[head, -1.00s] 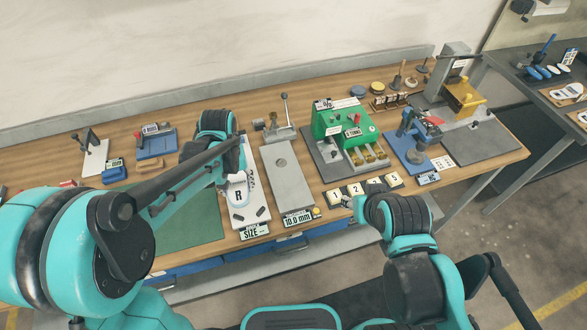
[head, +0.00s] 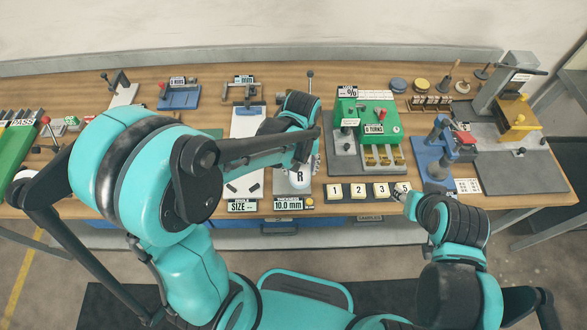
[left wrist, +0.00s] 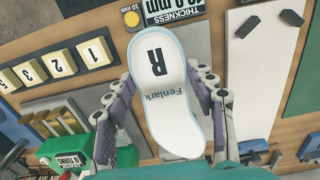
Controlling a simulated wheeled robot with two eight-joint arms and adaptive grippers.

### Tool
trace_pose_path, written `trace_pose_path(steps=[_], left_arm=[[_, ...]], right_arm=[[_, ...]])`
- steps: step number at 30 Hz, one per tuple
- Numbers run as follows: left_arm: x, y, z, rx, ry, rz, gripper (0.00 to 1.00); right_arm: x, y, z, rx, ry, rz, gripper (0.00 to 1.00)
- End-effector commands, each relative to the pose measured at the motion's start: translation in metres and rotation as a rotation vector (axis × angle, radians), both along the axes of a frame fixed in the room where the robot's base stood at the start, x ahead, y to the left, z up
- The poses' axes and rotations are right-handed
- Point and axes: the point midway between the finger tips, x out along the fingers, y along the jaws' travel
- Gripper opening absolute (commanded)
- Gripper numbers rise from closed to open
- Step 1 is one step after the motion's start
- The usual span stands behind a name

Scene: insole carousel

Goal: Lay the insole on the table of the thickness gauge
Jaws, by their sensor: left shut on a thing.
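The white insole (left wrist: 165,85) has a light blue edge, a large R and the word Fenlark. In the left wrist view it lies between the two fingers of my left gripper (left wrist: 160,90), which is shut on it. In the head view the insole's R end (head: 299,179) shows below the gripper, over the thickness gauge (head: 279,189). The gauge's label reads 10.0 mm. Most of the gauge's table is hidden by the arm and insole, and I cannot tell whether the insole touches it. My right gripper (head: 400,195) is by the numbered tiles; its fingers are unclear.
The size board (head: 246,184) stands left of the gauge. Numbered tiles (head: 358,190) lie to its right, with a green turns machine (head: 366,122) behind them. A blue press (head: 433,155) stands farther right. A yellow button (left wrist: 131,18) sits beside the thickness label.

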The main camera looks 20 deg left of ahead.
Motion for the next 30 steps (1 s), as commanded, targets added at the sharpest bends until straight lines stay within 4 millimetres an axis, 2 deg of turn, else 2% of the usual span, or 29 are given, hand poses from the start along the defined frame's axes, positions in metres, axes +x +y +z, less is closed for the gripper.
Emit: trace_pose_path(steps=[1, 6, 11, 18, 30], left_arm=[[0.008, 0.01, -0.009, 0.0, 0.0, 0.004, 0.28], [0.021, 0.028, -0.022, 0.0, 0.0, 0.001, 0.28], [0.024, 0.031, -0.029, 0.0, 0.0, -0.002, 0.28], [0.024, 0.031, -0.063, 0.0, 0.0, -0.002, 0.28], [0.024, 0.031, -0.068, 0.0, 0.0, -0.002, 0.28]], right_arm=[[0.0, 0.0, -0.005, 0.0, 0.0, 0.0, 0.4], [0.0, 0.0, -0.01, 0.0, 0.0, 0.0, 0.4], [0.0, 0.0, -0.012, 0.0, 0.0, 0.0, 0.4], [0.0, 0.0, -0.026, 0.0, 0.0, 0.0, 0.4], [0.0, 0.0, -0.03, 0.0, 0.0, 0.0, 0.4]])
